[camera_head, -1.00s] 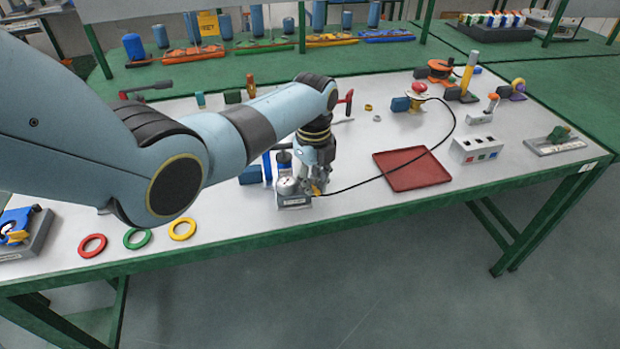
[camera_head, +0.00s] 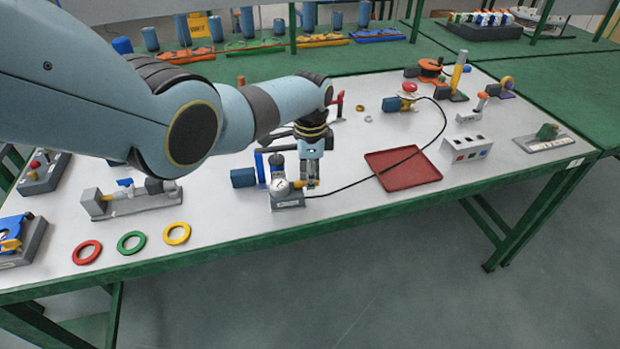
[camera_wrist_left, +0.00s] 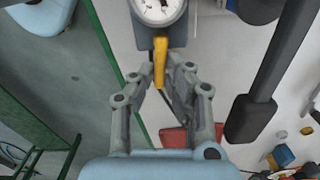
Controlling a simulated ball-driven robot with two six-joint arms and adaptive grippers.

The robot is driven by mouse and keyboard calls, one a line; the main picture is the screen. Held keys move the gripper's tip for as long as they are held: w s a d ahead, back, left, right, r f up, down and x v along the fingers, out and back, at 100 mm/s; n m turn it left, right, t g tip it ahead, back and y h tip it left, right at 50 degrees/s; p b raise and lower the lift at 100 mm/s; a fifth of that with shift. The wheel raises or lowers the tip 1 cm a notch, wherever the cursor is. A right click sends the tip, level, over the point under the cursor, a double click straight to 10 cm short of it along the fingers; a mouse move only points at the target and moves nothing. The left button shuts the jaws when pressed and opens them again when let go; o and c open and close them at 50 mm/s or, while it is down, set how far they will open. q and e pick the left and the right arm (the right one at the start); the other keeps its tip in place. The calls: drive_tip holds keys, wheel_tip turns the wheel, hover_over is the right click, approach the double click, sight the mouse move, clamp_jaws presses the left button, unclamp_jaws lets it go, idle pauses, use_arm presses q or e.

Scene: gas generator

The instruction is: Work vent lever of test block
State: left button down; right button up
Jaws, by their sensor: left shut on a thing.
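The test block (camera_head: 288,203) is a small grey block with a round white gauge (camera_head: 281,184) on it, near the table's front edge in the head view. The gauge also shows at the top of the left wrist view (camera_wrist_left: 158,10). The yellow vent lever (camera_wrist_left: 160,62) sticks out from the block below the gauge. My left gripper (camera_head: 312,184) points down beside the gauge. In the left wrist view its fingertips (camera_wrist_left: 161,80) are on either side of the lever, and it is shut on it. My right gripper is not in view.
A red tray (camera_head: 402,172) lies right of the block, with a black cable crossing it. Red, green and yellow rings (camera_head: 176,234) lie at the front left. The table's front edge is close to the block.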

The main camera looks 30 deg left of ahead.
use_arm(q)
drive_tip(key=shift+w+a+n, duration=0.15)
drive_tip(key=shift+n, duration=0.45)
drive_tip(key=c, duration=1.6)
unclamp_jaws()
drive_tip(key=shift+c, duration=0.2)
drive_tip(key=shift+r, duration=0.1)
drive_tip(key=shift+r, duration=0.3)
wheel_tip(320, 180, up, 11)
